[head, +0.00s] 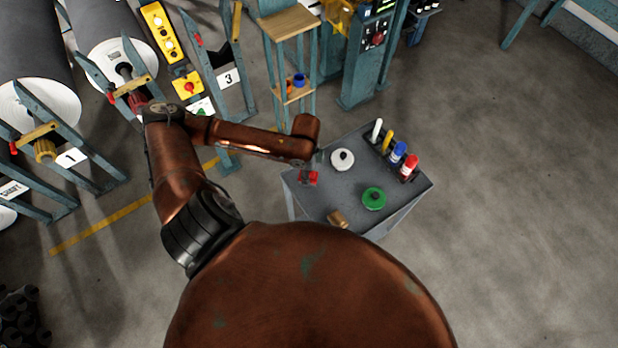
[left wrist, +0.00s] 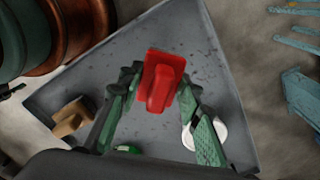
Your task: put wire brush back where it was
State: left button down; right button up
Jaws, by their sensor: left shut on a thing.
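My left gripper (head: 311,168) is over the left part of the grey table (head: 318,205). In the left wrist view, the gripper (left wrist: 160,84) is shut on a red block with a raised ridge (left wrist: 164,82); the same red block shows in the head view (head: 311,178). A tan-brown block (head: 338,218) lies near the table's front edge and also shows in the left wrist view (left wrist: 71,117). I cannot tell for sure which block is the wire brush. I cannot tell if the red block touches the table. My right gripper is not in view.
A white round thing (head: 342,158) and a green round thing (head: 373,199) are on the table. A white, a yellow, a blue (head: 398,150) and a red upright item (head: 409,168) stand at its right side. A teal shelf stand (head: 292,60) is behind. Floor to the right is clear.

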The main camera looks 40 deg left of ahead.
pick_arm(q)
jog(key=f, duration=0.3)
jog(key=shift+w+f+b, duration=0.2)
jog(key=shift+f+b, duration=0.15)
jog(key=c, duration=1.4)
grip_release()
jog(key=shift+r, duration=0.15)
notch_tip(320, 180, up, 12)
jog(key=shift+f+p, duration=0.1)
jog(key=shift+p, duration=1.05)
